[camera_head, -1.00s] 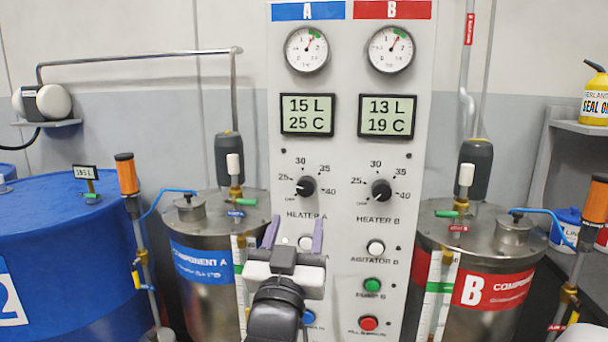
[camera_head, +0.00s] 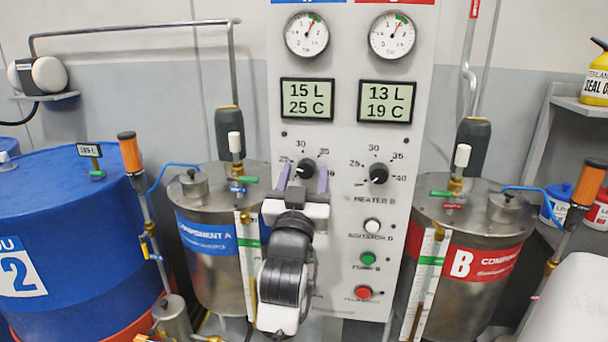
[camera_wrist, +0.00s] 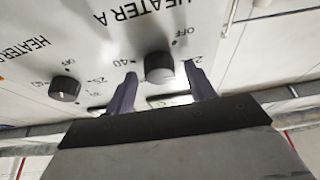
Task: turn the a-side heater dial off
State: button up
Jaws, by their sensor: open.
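The heater A dial (camera_head: 306,168) is a black round knob on the white panel, below the display reading 15 L and 25 C. In the head view its pointer seems to aim up and right, away from the 25 mark; the gripper covers part of its scale. My gripper (camera_head: 304,178) is open, its two purple fingers pointing up at the panel just below the dial. In the wrist view the heater A dial (camera_wrist: 158,67) shows between the open fingertips (camera_wrist: 160,82), under the upside-down HEATER A label. I cannot tell whether either finger touches it.
The heater B dial (camera_head: 379,174) sits to the right. Below it are a white agitator button (camera_head: 372,226), a green button (camera_head: 368,259) and a red button (camera_head: 363,292). Steel tanks A (camera_head: 206,240) and B (camera_head: 474,262) flank the panel (camera_head: 345,150); a blue drum (camera_head: 70,225) stands left.

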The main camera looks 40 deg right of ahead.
jog(key=c, duration=1)
jog(key=shift+o, duration=0.2)
jog(key=shift+n+t+y, duration=0.3)
jog(key=shift+n, duration=0.2)
jog(key=shift+s+d+n+t+y+p, duration=0.1)
jog(key=shift+n+t+y+p, duration=0.35)
jog(key=shift+n, duration=0.55)
jog(key=n+y, duration=0.1)
jog(key=n, duration=0.1)
jog(key=n+t+y, duration=0.1)
jog(key=n, duration=0.2)
jog(key=n+y, duration=0.2)
jog(key=n, duration=0.2)
jog(key=n+y, duration=0.1)
jog(key=n, duration=0.3)
jog(key=shift+s+r+t+y+b, duration=0.1)
jog(key=shift+t+y+b, duration=0.15)
jog(key=shift+y+b, duration=0.15)
